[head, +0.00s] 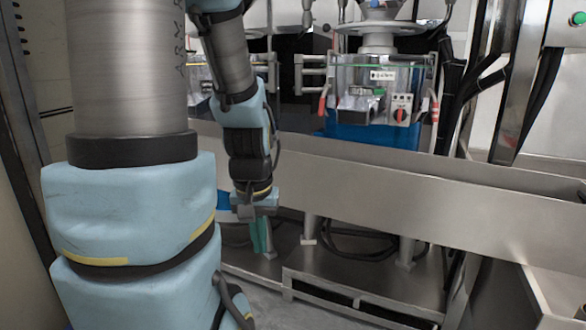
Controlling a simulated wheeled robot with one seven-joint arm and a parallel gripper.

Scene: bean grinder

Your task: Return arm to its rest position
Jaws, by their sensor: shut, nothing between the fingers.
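My arm, with light blue joints and grey metal links, fills the left of the head view and hangs down. My gripper (260,236) is at its lower end, with teal fingers pointing down. The fingers are together with nothing between them. They hang in front of the lower frame of the machine, below the metal trough, and I cannot tell how far they are from it.
A long metal trough (450,195) crosses behind my arm. A blue and clear grinder unit (375,95) with a red knob (400,114) stands behind it. A low metal frame (360,285) is on the floor. Black cables (455,90) hang at right.

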